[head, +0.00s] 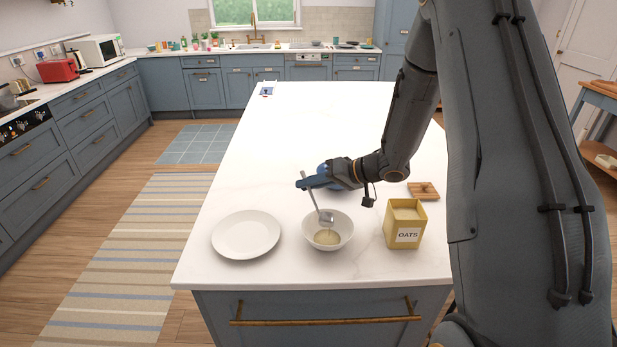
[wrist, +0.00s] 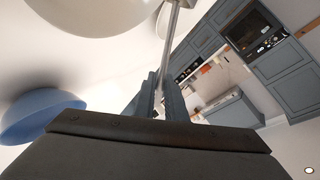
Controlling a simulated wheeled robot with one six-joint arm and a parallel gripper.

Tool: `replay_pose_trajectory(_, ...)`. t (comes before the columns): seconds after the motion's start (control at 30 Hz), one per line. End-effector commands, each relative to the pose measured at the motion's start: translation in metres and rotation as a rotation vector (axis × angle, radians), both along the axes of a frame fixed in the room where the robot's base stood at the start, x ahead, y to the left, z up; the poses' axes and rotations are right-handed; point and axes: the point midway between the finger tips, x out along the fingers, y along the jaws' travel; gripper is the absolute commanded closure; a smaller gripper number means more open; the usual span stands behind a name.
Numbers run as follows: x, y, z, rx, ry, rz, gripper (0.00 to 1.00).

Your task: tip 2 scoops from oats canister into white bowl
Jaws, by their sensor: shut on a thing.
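The white bowl (head: 342,238) stands on the island near its front edge, with a small pale heap of oats (head: 327,237) at its bottom. My gripper (head: 303,182) is shut on the handle of a metal scoop (head: 313,192), behind and above the bowl. The scoop's head hangs over the bowl; I cannot tell whether oats are in it. The handle also shows between my fingers in the wrist view (wrist: 173,38). The yellow oats canister (head: 405,236) stands open to the right of the bowl, with pale oats near its top.
A white plate (head: 245,235) lies left of the bowl. A blue bowl (head: 345,182) is partly hidden behind my gripper and shows in the wrist view (wrist: 42,115). A wooden lid (head: 424,190) lies behind the canister. The island's far part is mostly clear.

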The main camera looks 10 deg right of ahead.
Motion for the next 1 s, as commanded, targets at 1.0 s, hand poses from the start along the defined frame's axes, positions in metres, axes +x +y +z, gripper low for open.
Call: replay_pose_trajectory(1.0,0.017,-0.007,-0.067,0.278,0.672,0.000,1.00)
